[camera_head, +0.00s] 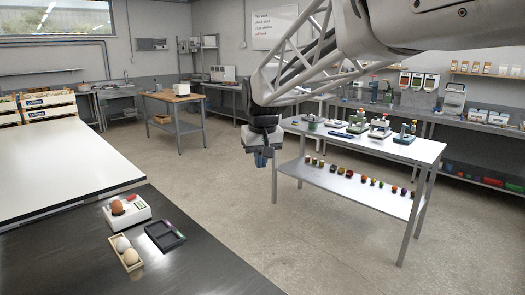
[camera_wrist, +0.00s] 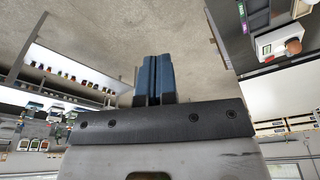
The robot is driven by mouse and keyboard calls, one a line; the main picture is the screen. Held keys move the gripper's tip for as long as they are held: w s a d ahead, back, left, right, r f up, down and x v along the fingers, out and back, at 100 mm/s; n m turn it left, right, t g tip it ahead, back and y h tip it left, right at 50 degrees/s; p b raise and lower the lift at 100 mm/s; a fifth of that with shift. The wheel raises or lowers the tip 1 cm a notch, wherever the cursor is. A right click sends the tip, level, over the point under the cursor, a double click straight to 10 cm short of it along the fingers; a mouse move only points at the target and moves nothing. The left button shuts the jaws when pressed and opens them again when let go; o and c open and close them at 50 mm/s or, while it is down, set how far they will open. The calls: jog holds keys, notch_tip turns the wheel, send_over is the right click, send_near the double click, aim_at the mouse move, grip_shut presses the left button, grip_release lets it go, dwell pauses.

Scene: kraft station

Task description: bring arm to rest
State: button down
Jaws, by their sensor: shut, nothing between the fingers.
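My gripper (camera_head: 261,158) hangs at the end of my arm in the head view, pointing down over the open floor. It is left of the white-topped bench with the lower shelf and well to the right of the dark counter. In the wrist view the blue fingers of my gripper (camera_wrist: 154,78) are together with nothing between them. No object touches it in either view.
A dark counter (camera_head: 190,262) at front left holds a white scale (camera_head: 128,212) with a brown egg, a wooden egg tray (camera_head: 124,253) and a black tray (camera_head: 165,236). A white-topped bench (camera_head: 345,146) with small items stands at right. The floor (camera_head: 215,185) between is clear.

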jog(key=s+d+f+m, duration=0.1)
jog(key=s+d+f, duration=0.3)
jog(key=s, duration=0.7)
jog(key=s+d+f+m, duration=0.1)
jog(key=s+d+f, duration=0.3)
jog(key=s+d, duration=0.4)
jog(key=s+d+f+m, duration=0.1)
jog(key=s+d+f, duration=0.3)
jog(key=s, duration=1.2)
jog(key=d, duration=0.3)
jog(key=shift+s+f+m+h, duration=0.2)
jog(key=shift+f+m+h, duration=0.1)
jog(key=shift+m+h, duration=0.1)
